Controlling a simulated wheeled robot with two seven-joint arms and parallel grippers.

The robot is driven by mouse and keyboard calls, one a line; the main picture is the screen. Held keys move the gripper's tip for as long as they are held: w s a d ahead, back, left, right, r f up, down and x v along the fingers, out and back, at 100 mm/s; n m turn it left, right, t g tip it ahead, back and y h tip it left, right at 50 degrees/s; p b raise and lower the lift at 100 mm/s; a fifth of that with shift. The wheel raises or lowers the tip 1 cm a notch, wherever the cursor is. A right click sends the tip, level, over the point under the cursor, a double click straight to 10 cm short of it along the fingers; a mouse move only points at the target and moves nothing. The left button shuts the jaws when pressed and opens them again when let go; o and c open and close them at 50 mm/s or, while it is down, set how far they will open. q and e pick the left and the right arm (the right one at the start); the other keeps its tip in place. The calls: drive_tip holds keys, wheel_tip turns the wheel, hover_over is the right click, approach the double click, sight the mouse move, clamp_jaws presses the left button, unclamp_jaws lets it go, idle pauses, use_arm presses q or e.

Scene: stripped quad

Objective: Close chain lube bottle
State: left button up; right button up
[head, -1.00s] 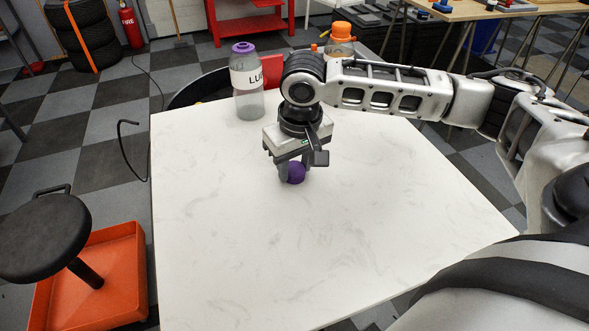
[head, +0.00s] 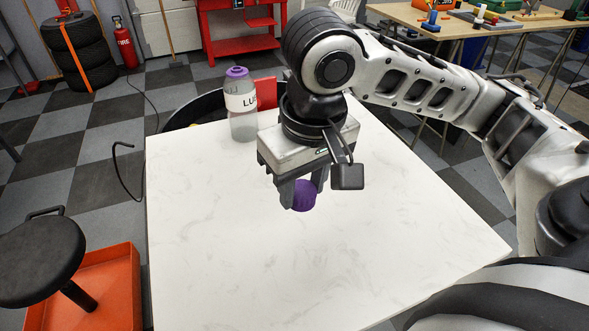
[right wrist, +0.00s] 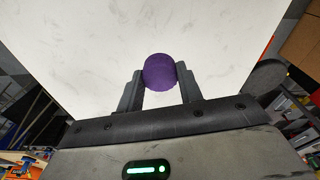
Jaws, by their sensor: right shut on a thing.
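The chain lube bottle (head: 243,125) stands upright at the back left of the white table, a clear grey bottle with a white label reading "LU" and a purple top. My right gripper (head: 304,196) is shut on a purple cap (head: 305,195), held in front and to the right of the bottle, apart from it. In the right wrist view the purple cap (right wrist: 159,72) sits between the two fingertips, over the white table. My left gripper is not in view.
The white table (head: 220,230) is mostly clear. A red object (head: 265,92) stands behind the bottle at the table's back edge. A black stool (head: 40,262) and orange tray (head: 105,290) are on the floor at left.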

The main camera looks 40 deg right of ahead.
drive_tip(key=shift+s+a+r, duration=0.3)
drive_tip(key=shift+s+r, duration=0.05)
drive_tip(key=shift+s, duration=0.35)
drive_tip(key=shift+s+a+r, duration=0.3)
drive_tip(key=shift+s+r, duration=0.05)
drive_tip(key=shift+s, duration=0.35)
drive_tip(key=w+f, duration=0.2)
drive_tip(key=w, duration=0.1)
drive_tip(key=w+a+f, duration=0.1)
drive_tip(key=w+f, duration=0.5)
drive_tip(key=w, duration=0.1)
drive_tip(key=shift+a, duration=0.15)
